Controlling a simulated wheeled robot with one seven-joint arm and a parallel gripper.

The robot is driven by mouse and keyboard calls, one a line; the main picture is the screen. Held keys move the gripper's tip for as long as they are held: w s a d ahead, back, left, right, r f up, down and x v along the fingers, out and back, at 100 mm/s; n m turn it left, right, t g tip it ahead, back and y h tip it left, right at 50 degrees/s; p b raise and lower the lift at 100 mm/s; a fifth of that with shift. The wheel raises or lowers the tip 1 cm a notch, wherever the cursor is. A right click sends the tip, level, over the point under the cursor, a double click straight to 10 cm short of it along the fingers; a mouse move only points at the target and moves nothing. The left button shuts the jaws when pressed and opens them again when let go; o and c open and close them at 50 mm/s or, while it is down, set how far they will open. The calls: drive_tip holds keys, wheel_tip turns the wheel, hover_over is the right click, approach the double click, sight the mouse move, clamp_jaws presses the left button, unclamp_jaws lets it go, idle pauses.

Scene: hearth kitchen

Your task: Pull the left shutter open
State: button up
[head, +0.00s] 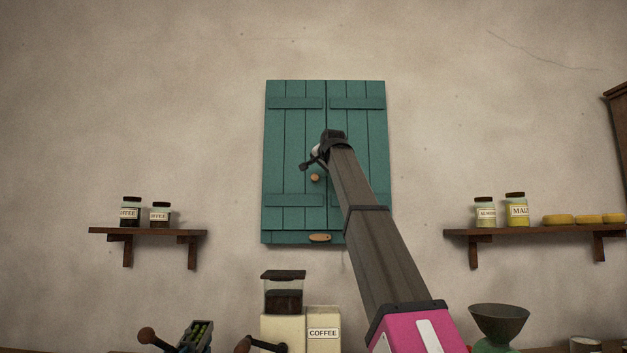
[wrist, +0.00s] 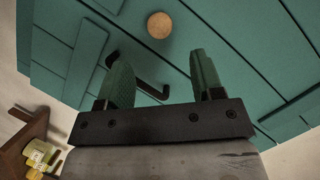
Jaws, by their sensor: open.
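The left shutter (head: 284,140) is a teal plank panel, shut flush beside the right shutter (head: 375,140). A round wooden knob (head: 314,178) sits near the left shutter's inner edge; it also shows in the wrist view (wrist: 160,25), beyond the fingertips. My gripper (head: 313,160) is in front of the shutters, just above the knob in the head view. In the wrist view my gripper (wrist: 160,62) is open, with green-padded fingers apart and the knob not between them. A dark bent bar (wrist: 152,90) shows between the fingers; I cannot tell whether it touches them. My arm hides part of the right shutter.
A small wooden piece (head: 320,238) is at the shutters' bottom edge. Shelves with jars hang at left (head: 150,231) and right (head: 540,232). A coffee grinder (head: 283,310) and coffee box (head: 323,328) stand below. The wall left of the shutters is clear.

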sight(315, 176)
drive_tip(key=x, duration=1)
drive_tip(key=shift+r, duration=0.1)
drive_tip(key=shift+s, duration=0.1)
clamp_jaws()
